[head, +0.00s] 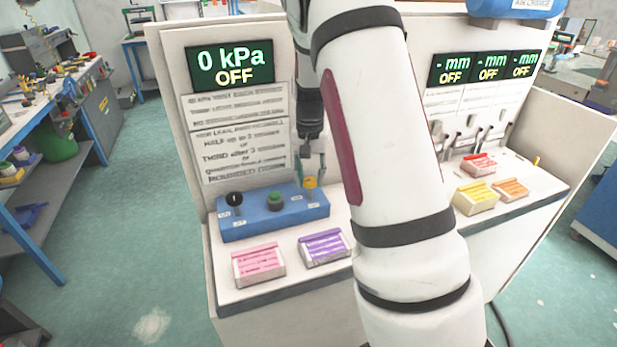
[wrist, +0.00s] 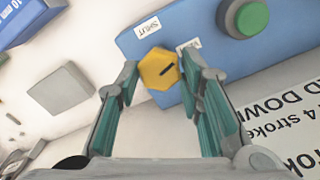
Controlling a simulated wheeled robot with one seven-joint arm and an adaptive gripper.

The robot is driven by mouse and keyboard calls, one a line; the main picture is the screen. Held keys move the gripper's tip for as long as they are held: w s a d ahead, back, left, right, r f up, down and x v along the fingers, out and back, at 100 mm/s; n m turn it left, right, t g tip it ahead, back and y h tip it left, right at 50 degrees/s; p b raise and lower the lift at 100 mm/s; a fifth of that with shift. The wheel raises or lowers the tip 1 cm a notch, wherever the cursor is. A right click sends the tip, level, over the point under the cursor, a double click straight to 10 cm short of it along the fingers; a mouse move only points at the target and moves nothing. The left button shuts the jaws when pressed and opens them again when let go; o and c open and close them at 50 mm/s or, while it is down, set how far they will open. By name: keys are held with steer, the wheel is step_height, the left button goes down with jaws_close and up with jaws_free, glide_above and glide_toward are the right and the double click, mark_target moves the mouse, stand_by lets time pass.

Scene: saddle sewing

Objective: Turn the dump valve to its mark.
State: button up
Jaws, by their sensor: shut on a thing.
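The dump valve appears to be the yellow hexagonal knob (wrist: 152,68) at the edge of the blue box (wrist: 200,60). My gripper (wrist: 158,71) is shut on the knob, with one green-padded finger at each side. A "SHUT" label (wrist: 147,27) lies above the knob, and a second label (wrist: 190,47) is partly hidden by the right finger. In the head view the yellow knob (head: 310,182) stands at the right end of the blue box (head: 270,226), below my gripper (head: 311,168).
A green button (head: 275,199) and a black knob (head: 234,198) share the box. Pink (head: 258,263) and purple (head: 324,247) blocks lie in front. The display (head: 232,65) reads "0 kPa OFF". A text panel (head: 235,138) stands close behind.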

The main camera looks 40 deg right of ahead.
mark_target(310, 179)
steer(key=shift+m, duration=1)
steer(key=o, duration=1.2)
step_height(310, 179, up, 12)
